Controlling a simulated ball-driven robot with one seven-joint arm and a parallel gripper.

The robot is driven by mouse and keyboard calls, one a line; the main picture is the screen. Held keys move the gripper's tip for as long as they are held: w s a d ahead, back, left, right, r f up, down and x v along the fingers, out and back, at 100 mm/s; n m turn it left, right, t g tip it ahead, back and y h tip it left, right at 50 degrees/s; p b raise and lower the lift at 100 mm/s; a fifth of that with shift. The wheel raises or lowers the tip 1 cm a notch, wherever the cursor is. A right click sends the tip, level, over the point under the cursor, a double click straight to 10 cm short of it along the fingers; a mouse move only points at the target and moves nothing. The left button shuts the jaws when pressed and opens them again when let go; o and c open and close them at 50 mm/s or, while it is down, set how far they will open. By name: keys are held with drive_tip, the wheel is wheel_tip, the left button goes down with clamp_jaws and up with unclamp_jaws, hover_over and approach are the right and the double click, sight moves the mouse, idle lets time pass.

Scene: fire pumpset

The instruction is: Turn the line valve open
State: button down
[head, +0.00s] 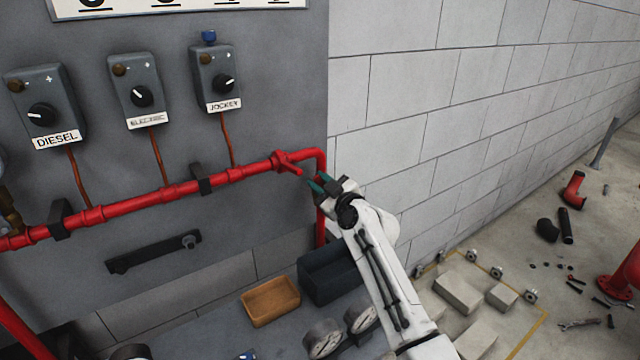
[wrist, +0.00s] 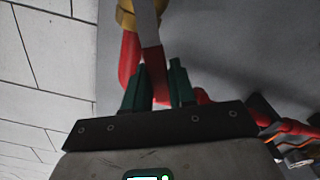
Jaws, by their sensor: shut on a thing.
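The line valve (head: 283,160) sits on the red pipe near its right-hand bend in the head view. Its red lever (head: 294,170) points right and slightly down, toward my gripper (head: 318,183). In the wrist view the red lever (wrist: 154,62) lies between the two green fingers of my gripper (wrist: 156,82), which is shut on it. A brass-coloured part (wrist: 124,16) shows beyond the fingertips. The lever's far end is partly hidden by the fingers.
The red pipe (head: 150,198) runs along the grey panel, below the DIESEL (head: 42,105), ELECTRIC (head: 138,92) and JOCKEY (head: 216,80) boxes. An orange tray (head: 270,312) and dark bin (head: 325,285) stand below. A block wall (head: 450,100) is to the right.

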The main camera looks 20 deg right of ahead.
drive_tip(key=shift+d, duration=0.1)
idle(0.3)
drive_tip(key=shift+w+d+m+b, duration=0.2)
drive_tip(key=shift+d+m+b, duration=0.25)
drive_tip(key=shift+m+b, duration=0.55)
drive_tip(key=shift+w+d+r+m+b, duration=0.2)
drive_tip(key=shift+d+m+b, duration=0.45)
drive_tip(key=shift+m+b, duration=0.3)
drive_tip(key=shift+w+d+r+m+b, duration=0.2)
drive_tip(key=shift+d+m+b, duration=0.5)
drive_tip(key=shift+m, duration=0.35)
drive_tip(key=c, duration=1)
unclamp_jaws()
approach(324, 169)
drive_tip(key=v, duration=0.4)
drive_tip(key=shift+s+d+f+b, duration=0.1)
drive_tip(key=shift+s+d+b, duration=0.05)
drive_tip(key=shift+s+b, duration=0.2)
